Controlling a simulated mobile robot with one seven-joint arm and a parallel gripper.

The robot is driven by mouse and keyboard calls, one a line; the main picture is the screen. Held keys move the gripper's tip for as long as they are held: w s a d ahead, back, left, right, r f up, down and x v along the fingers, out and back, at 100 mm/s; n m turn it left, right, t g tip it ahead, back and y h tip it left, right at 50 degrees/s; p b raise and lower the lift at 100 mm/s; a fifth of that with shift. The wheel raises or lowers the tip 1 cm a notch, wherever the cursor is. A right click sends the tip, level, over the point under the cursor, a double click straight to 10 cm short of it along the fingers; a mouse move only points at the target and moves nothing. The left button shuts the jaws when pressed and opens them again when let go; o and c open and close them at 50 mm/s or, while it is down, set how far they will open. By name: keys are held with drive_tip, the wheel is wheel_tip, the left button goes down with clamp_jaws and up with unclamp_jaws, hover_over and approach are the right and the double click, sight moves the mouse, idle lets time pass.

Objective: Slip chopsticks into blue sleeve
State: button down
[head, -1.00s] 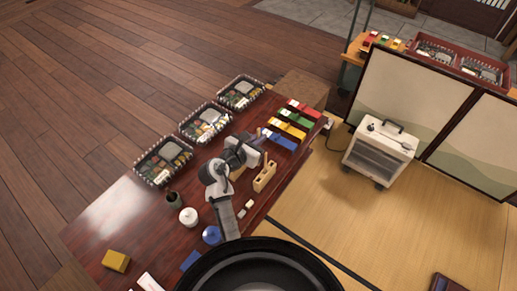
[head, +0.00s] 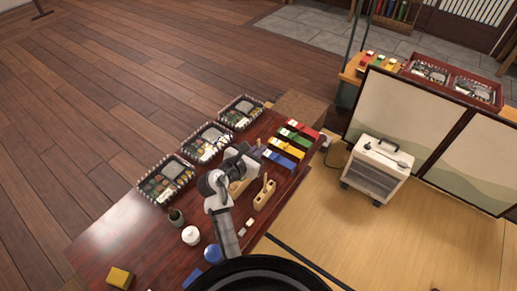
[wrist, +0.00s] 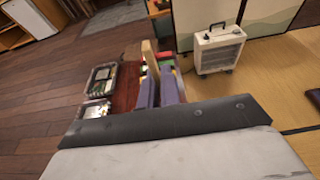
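My gripper (wrist: 158,92) shows in the wrist view as two dark purple fingers close together. A pale wooden stick, seemingly the chopsticks (wrist: 149,58), stands up between them, and they look shut on it. In the head view my gripper (head: 256,154) is above the table, just left of the blue sleeve (head: 279,159). The blue sleeve lies flat with a white end towards the gripper. It is nearest in a row of coloured sleeves. Whether the chopsticks touch it cannot be told. A wooden holder (head: 263,199) with an upright stick stands nearer me.
Yellow (head: 289,149), green (head: 294,139) and red sleeves (head: 304,130) lie beyond the blue one. Three lunch boxes (head: 167,180) line the table's left edge. A white lidded pot (head: 191,236) stands nearer. A white heater (head: 379,170) stands right of the table (head: 115,235).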

sight(259, 139)
drive_tip(key=shift+r+p, duration=2.5)
drive_tip(key=shift+p, duration=0.35)
drive_tip(key=shift+f, duration=0.1)
